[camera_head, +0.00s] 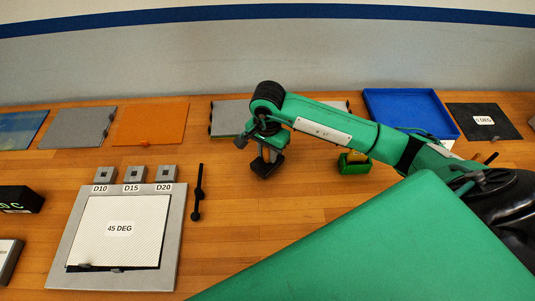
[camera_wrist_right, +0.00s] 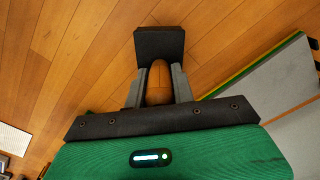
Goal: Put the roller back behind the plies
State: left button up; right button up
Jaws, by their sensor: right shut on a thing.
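My right gripper (camera_head: 268,148) is shut on the roller's brown handle, which shows between the two fingers in the right wrist view (camera_wrist_right: 158,82). The roller's dark block-like head (camera_head: 266,166) points down, close over or on the wooden table; I cannot tell which. The head also shows beyond the fingers in the right wrist view (camera_wrist_right: 160,43). A white ply marked 45 DEG (camera_head: 122,245) lies on a grey plate (camera_head: 172,240) at the front left. A dark ply marked with DEG (camera_head: 484,133) lies at the back right. My left gripper is not in view.
A layered grey board (camera_head: 229,115) with dark clips lies behind my right gripper, partly hidden by my arm. A small green box (camera_head: 354,167) and a blue tray (camera_head: 410,110) are to its right. A black rod (camera_head: 198,192) lies left. Bare table surrounds the roller.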

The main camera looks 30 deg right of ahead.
notch_tip(320, 180, down, 2)
jog(key=shift+f, duration=0.1)
jog(key=shift+f, duration=0.2)
jog(key=o, duration=1)
jog(key=shift+c, duration=0.2)
jog(key=shift+r, duration=0.1)
